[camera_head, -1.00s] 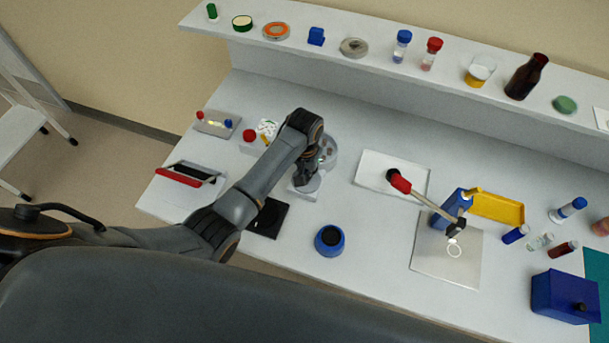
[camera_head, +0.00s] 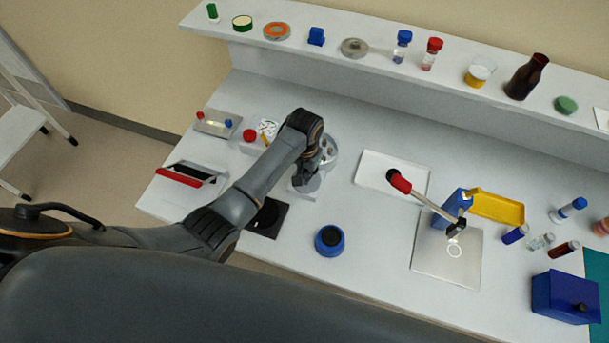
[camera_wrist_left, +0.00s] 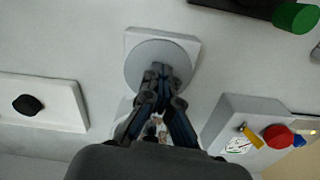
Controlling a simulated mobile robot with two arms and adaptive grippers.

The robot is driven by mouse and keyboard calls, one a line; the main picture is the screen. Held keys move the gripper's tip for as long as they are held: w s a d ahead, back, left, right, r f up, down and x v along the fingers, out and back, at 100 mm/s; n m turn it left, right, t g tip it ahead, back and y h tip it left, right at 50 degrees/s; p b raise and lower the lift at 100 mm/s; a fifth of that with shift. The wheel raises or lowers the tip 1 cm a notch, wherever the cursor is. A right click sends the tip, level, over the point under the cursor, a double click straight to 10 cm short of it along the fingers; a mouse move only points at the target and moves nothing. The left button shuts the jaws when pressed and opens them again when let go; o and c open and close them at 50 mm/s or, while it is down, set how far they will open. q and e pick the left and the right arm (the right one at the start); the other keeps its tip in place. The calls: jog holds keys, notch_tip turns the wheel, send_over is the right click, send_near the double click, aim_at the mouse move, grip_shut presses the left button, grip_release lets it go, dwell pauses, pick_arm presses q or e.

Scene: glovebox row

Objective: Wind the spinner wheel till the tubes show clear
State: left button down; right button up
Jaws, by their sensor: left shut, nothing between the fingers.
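The spinner shows left of centre in the head view as a pale round bowl (camera_head: 330,150) with small reddish spots, partly hidden by my left arm. In front of it is a grey disc, which I take for the wheel (camera_head: 307,184), on a white square base. In the left wrist view the grey wheel (camera_wrist_left: 136,66) shows around my fingers. My left gripper (camera_wrist_left: 158,70) is shut and empty, its fingertips over the wheel; I cannot tell whether they touch it. The tubes are mostly hidden behind my gripper, so their look cannot be told. My right gripper is not in view.
A box with a red button (camera_head: 249,135) stands left of the spinner. A black plate (camera_head: 268,218) and a blue round pot (camera_head: 329,241) lie nearer the front.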

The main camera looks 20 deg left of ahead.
pick_arm(q)
jog(key=c, duration=2)
grip_release()
jog(key=shift+s+d+f, duration=0.1)
jog(key=shift+s+f, duration=0.25)
jog(key=shift+f, duration=0.1)
jog(key=shift+c, duration=0.2)
jog(key=o, duration=2)
jog(key=shift+w, duration=0.45)
jog(key=shift+o, duration=0.2)
jog(key=shift+s+r, duration=0.1)
jog(key=shift+r, duration=0.05)
jog(key=shift+r, duration=0.1)
jog(key=shift+r, duration=0.25)
notch_tip(320, 180, up, 11)
jog(key=shift+r, duration=0.2)
